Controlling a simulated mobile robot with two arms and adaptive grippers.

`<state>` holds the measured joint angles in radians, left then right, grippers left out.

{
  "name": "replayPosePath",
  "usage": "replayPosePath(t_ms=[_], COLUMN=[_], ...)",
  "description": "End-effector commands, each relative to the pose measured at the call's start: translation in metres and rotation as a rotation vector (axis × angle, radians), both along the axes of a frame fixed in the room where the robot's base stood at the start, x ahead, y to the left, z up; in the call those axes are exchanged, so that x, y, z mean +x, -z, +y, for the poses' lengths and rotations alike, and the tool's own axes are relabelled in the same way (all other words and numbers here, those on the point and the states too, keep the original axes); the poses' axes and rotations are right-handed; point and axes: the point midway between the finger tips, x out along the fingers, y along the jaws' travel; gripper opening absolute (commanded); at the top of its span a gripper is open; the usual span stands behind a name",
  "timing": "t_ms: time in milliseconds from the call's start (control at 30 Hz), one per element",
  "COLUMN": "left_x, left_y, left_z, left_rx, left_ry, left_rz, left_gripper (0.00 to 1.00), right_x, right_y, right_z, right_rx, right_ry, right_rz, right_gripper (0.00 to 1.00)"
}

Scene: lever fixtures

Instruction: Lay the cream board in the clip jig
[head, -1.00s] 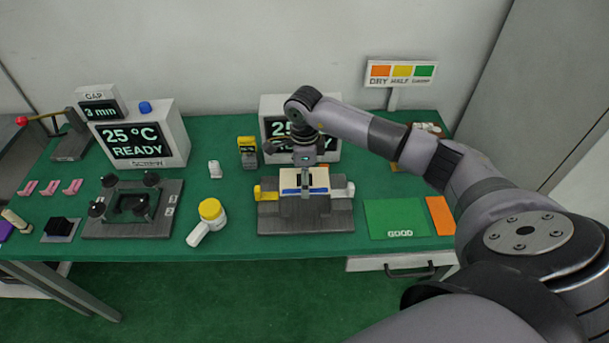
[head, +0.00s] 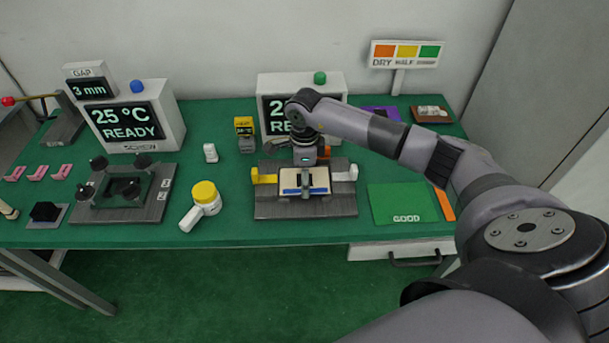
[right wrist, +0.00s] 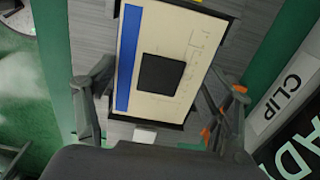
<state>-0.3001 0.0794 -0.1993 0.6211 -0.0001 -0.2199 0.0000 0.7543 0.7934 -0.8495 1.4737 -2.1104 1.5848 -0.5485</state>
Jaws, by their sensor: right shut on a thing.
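The cream board (head: 318,178) has a blue strip along one edge. In the right wrist view the board (right wrist: 185,35) also shows a black square in its middle. My right gripper (head: 306,182) is shut on the board, with a finger at each long side in the right wrist view. The board is level between the yellow clip (head: 264,177) and the white clip (head: 345,174) of the grey clip jig (head: 280,209). I cannot tell whether it touches the jig's bed. My left gripper is not in view.
A screen box (head: 335,88) stands behind the jig, partly hidden by my right arm. A green GOOD mat (head: 398,203) lies to the right. A dark fixture with knobs (head: 125,207) stands further left.

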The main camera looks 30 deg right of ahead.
Motion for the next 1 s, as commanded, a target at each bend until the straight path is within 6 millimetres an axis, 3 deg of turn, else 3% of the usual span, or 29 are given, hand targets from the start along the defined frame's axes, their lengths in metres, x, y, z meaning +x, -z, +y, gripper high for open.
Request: replayPosePath(t_ms=[67, 100, 433, 800, 1000], left_x=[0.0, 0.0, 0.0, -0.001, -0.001], left_y=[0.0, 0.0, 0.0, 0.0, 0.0], left_z=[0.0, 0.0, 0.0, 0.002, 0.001], left_rx=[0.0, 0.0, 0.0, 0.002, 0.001], left_ry=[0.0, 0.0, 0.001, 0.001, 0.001], left_rz=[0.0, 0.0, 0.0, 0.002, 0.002], left_gripper=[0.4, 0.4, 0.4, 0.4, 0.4], right_x=[0.0, 0.0, 0.0, 0.0, 0.001], right_y=[-0.001, -0.001, 0.0, -0.002, -0.028], right_z=[0.0, 0.0, 0.0, 0.0, -0.001], right_rx=[-0.001, 0.0, 0.0, 0.0, 0.0], right_ry=[0.0, 0.0, 0.0, 0.0, 0.0], right_rz=[-0.001, 0.0, 0.0, 0.0, -0.004], right_gripper=[0.45, 0.75, 0.97, 0.98, 0.98])
